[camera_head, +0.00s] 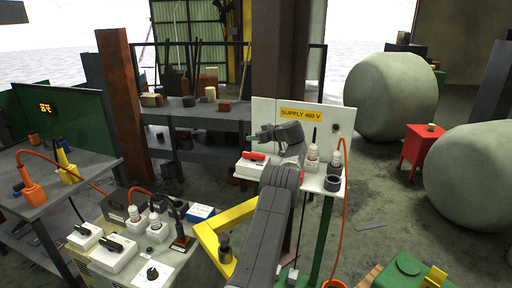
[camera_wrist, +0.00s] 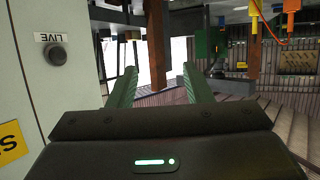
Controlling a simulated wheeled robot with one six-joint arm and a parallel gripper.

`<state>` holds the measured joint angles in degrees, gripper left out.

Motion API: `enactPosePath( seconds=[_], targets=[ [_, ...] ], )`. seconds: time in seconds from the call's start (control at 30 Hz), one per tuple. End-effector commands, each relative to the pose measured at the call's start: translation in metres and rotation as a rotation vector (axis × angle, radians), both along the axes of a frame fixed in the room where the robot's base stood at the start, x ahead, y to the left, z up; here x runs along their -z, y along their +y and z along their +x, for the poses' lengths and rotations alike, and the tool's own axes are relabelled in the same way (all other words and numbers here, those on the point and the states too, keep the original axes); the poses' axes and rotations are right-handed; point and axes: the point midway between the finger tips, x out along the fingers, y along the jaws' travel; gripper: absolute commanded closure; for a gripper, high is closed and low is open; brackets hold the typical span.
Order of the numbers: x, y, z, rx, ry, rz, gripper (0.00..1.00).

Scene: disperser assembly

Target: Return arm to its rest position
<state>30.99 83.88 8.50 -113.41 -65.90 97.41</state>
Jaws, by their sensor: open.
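My gripper (camera_wrist: 158,90) shows in the wrist view with two green fingers spread wide apart and nothing between them. In the head view my grey arm reaches up from the bottom centre, and its wrist end is in front of the white supply panel (camera_head: 262,112) with the yellow "SUPPLY 400 V" label. The gripper's green fingertips (camera_head: 253,138) point left there and look small. In the wrist view the panel's face (camera_wrist: 22,95), with a "LIVE" label and a dark round knob (camera_wrist: 56,55), is close on the left of the fingers. I cannot tell the exact gap.
A shelf on the panel holds white-and-red connectors (camera_head: 312,158) and a white box with a red handle (camera_head: 250,164). A yellow bracket (camera_head: 236,214) stands left of my arm. A bench with switch boxes (camera_head: 112,254) is at lower left. Large grey tanks (camera_head: 390,97) stand at right.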

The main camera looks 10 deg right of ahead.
Motion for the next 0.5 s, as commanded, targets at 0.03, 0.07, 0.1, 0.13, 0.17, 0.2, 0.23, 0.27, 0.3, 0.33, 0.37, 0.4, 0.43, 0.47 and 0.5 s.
enactPosePath(
  seconds=[0.03, 0.07, 0.1, 0.13, 0.17, 0.2, 0.23, 0.27, 0.3, 0.33, 0.37, 0.4, 0.43, 0.47, 0.5],
  targets=[
    [-0.0047, -0.0002, 0.0000, 0.000, -0.001, -0.001, 0.55],
    [-0.0065, -0.0002, 0.0000, 0.000, -0.001, -0.001, 0.55],
    [-0.0082, -0.0002, -0.0001, 0.000, -0.001, -0.001, 0.55],
    [-0.0090, -0.0002, -0.0002, 0.000, -0.001, -0.001, 0.55],
    [-0.0094, -0.0001, -0.0002, 0.000, 0.000, 0.000, 0.55],
    [-0.0096, -0.0001, -0.0002, 0.000, 0.000, 0.000, 0.55],
    [-0.0096, -0.0001, -0.0002, 0.000, 0.000, 0.000, 0.55],
    [-0.0095, 0.0001, -0.0002, 0.000, 0.000, 0.000, 0.55],
    [-0.0095, 0.0000, -0.0001, 0.000, 0.000, 0.000, 0.55],
    [-0.0094, -0.0001, -0.0002, 0.000, 0.000, 0.000, 0.55],
    [-0.0094, -0.0001, -0.0002, 0.000, 0.000, 0.000, 0.55],
    [-0.0092, 0.0000, -0.0001, 0.000, 0.000, 0.000, 0.55],
    [-0.0089, 0.0000, -0.0001, 0.000, 0.000, 0.000, 0.55],
    [-0.0082, 0.0000, -0.0001, 0.000, 0.001, 0.001, 0.55],
    [-0.0065, 0.0000, -0.0002, -0.001, 0.001, 0.001, 0.55]
  ],
)
